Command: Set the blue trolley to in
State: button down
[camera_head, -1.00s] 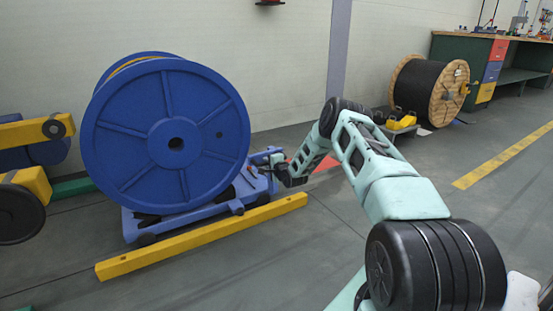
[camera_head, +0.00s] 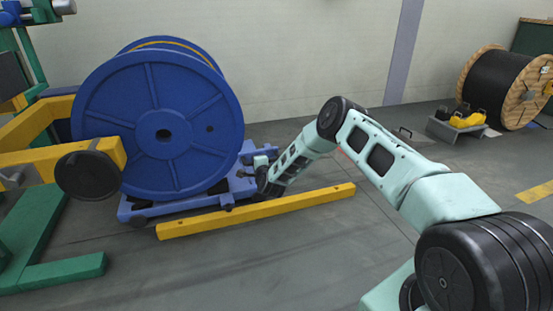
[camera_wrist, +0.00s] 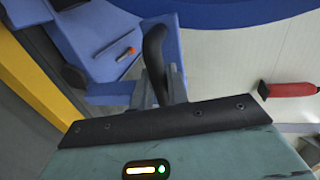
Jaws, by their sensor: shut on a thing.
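The blue trolley (camera_head: 240,187) stands on the floor and carries a large blue reel (camera_head: 190,140). It also shows in the wrist view (camera_wrist: 95,40). Its left end is beside the yellow arms (camera_head: 70,157) of the green machine frame, and one arm overlaps the reel in the picture. My gripper (camera_head: 264,178) is at the trolley's right end. In the wrist view, my grey fingers (camera_wrist: 160,92) are shut on a black curved handle (camera_wrist: 154,50) at that end. The fingertips are small and partly hidden in the head view.
A yellow floor rail (camera_head: 260,209) runs along the trolley's near side. The green machine base (camera_head: 60,270) is at the lower left. A black cable drum (camera_head: 495,90) stands at the back right. The pale wall is close behind the reel.

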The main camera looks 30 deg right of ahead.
jog(key=w+a+b, duration=0.1)
jog(key=w+a, duration=0.1)
jog(key=a, duration=0.7)
jog(key=w+a+b, duration=0.1)
jog(key=w+a, duration=0.1)
jog(key=a, duration=0.7)
jog(key=shift+w+b, duration=0.35)
jog(key=shift+b, duration=0.05)
jog(key=shift+d, duration=0.1)
jog(key=c, duration=1.4)
grip_release()
jog(key=shift+c, duration=0.2)
jog(key=shift+a, duration=0.2)
jog(key=shift+a, duration=0.15)
jog(key=p+v, duration=0.8)
jog(key=v, duration=0.9)
jog(key=shift+s+p, duration=0.15)
jog(key=shift+p, duration=0.15)
